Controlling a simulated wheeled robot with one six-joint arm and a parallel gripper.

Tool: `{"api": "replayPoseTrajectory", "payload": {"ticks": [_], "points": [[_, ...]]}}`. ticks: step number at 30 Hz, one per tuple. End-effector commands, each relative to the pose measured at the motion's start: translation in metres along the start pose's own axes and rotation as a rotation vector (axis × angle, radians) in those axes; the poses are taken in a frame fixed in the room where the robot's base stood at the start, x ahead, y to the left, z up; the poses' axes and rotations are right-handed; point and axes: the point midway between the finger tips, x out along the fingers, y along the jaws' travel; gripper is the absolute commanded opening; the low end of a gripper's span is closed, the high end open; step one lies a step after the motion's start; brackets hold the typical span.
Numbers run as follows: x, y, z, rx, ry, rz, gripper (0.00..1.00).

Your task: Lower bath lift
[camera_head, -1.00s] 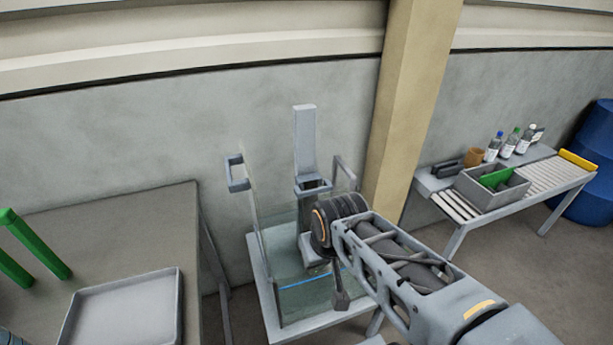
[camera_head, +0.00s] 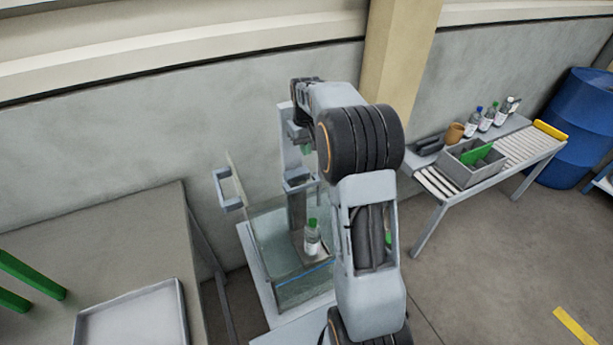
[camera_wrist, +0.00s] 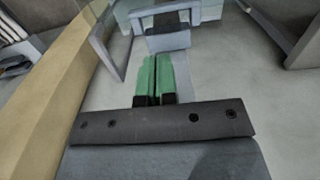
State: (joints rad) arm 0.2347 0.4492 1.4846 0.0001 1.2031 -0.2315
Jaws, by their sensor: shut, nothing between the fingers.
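The glass-walled bath (camera_head: 285,285) stands on a light base and has a blue line low on its front wall. The lift's upright grey column (camera_head: 289,150) rises at its back, with a grey bracket-like handle (camera_head: 299,186) on it. A green-capped bottle (camera_head: 312,240) stands upright at the column's foot, inside the bath. My gripper (camera_head: 306,149) is at the column's upper part, above the handle, partly hidden by my arm. In the wrist view its green fingers (camera_wrist: 154,78) are together and empty, pointing towards a grey handle frame (camera_wrist: 168,42). I cannot tell whether they touch it.
A table with a shallow grey tray (camera_head: 130,318) and green bars (camera_head: 30,275) is at the left. At the right, a roller bench (camera_head: 520,150) holds a grey bin (camera_head: 468,170), bottles and a brown jar. A blue drum (camera_head: 568,130) stands beyond. A beige pillar rises behind my arm.

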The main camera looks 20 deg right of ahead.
Motion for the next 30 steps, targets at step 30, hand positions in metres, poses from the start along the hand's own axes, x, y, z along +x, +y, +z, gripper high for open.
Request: {"api": "replayPoseTrajectory", "payload": {"ticks": [30], "points": [[0.137,0.003,-0.003,0.000,-0.006,-0.001,0.00]]}}
